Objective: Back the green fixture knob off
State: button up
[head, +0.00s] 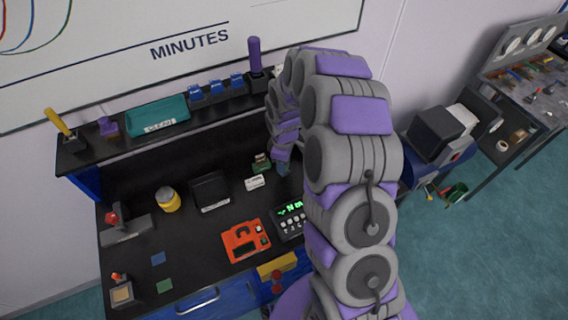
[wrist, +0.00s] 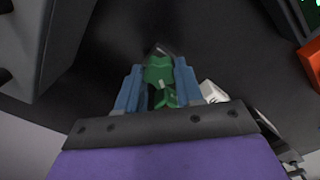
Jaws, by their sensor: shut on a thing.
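The green fixture knob (wrist: 158,70) is in the middle of the wrist view, between the two blue fingers of my gripper (wrist: 160,82). The fingers are shut on it from both sides. In the head view the green fixture (head: 261,163) stands on the black bench, left of my arm, and my gripper (head: 283,168) reaches down beside it. My arm hides part of the fixture's right side there. How far the knob is turned cannot be told.
A white label block (head: 254,182) sits just in front of the fixture, and it shows beside the right finger in the wrist view (wrist: 212,92). An orange case (head: 245,241) and a panel with a green display (head: 290,222) lie nearer the bench front. A shelf (head: 180,128) runs behind.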

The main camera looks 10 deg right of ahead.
jog(key=shift+s+n+p, duration=0.1)
jog(key=shift+n+p, duration=0.4)
jog(key=shift+n, duration=1.5)
jog(key=n+p, duration=0.1)
jog(key=n, duration=0.1)
jog(key=shift+a+r+n+p, duration=0.1)
jog(key=shift+n+p, duration=0.2)
jog(key=shift+p, duration=0.05)
jog(key=shift+n+p, duration=0.3)
jog(key=shift+n, duration=0.7)
jog(key=o, duration=0.9)
